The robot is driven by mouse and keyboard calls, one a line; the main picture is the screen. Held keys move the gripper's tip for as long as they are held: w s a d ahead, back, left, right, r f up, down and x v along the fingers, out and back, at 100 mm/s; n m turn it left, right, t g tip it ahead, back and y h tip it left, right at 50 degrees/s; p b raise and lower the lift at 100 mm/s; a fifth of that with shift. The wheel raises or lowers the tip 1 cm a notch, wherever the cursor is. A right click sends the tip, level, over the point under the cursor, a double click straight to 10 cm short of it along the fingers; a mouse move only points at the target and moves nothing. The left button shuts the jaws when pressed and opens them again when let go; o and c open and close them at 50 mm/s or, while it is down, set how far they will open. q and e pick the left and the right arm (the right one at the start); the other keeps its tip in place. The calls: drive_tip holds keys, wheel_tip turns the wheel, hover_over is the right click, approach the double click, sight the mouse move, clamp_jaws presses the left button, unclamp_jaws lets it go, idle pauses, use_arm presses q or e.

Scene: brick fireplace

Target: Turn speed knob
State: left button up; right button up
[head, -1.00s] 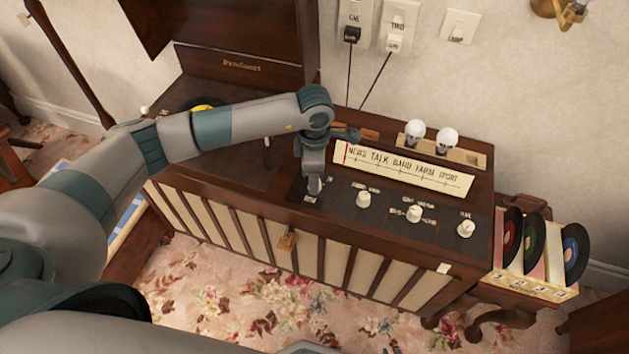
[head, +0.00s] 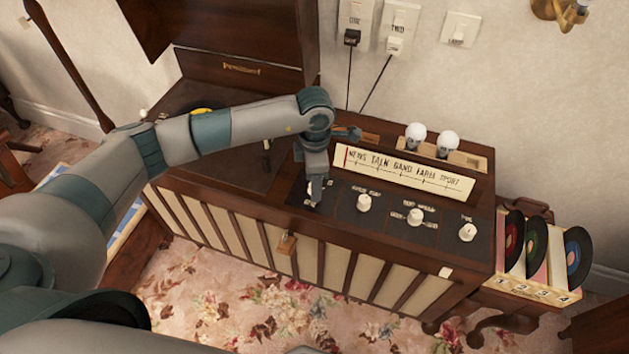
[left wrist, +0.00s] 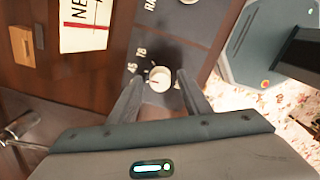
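A dark wooden radio and record-player cabinet (head: 345,275) has a row of round white knobs on its black top panel. The knob marked with numbers, including what looks like 78, shows in the left wrist view (left wrist: 160,78). My left gripper (left wrist: 158,92) is open, with one finger on each side of this knob; I cannot tell if they touch it. In the head view my left gripper (head: 315,192) points down at the left end of the row and hides this knob. Other white knobs (head: 364,203) sit to its right. My right gripper is not in view.
Two light bulbs (head: 415,136) stand behind the station dial (head: 400,170). A rack of records (head: 515,281) is at the right. A small padlock (head: 286,243) hangs on the cabinet's front. Plugs and cords (head: 351,75) run up the wall behind.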

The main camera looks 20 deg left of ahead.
use_arm(q)
drive_tip(key=shift+r, duration=0.5)
wheel_tip(320, 180, up, 16)
drive_tip(key=b, duration=0.2)
drive_tip(key=shift+r, duration=0.2)
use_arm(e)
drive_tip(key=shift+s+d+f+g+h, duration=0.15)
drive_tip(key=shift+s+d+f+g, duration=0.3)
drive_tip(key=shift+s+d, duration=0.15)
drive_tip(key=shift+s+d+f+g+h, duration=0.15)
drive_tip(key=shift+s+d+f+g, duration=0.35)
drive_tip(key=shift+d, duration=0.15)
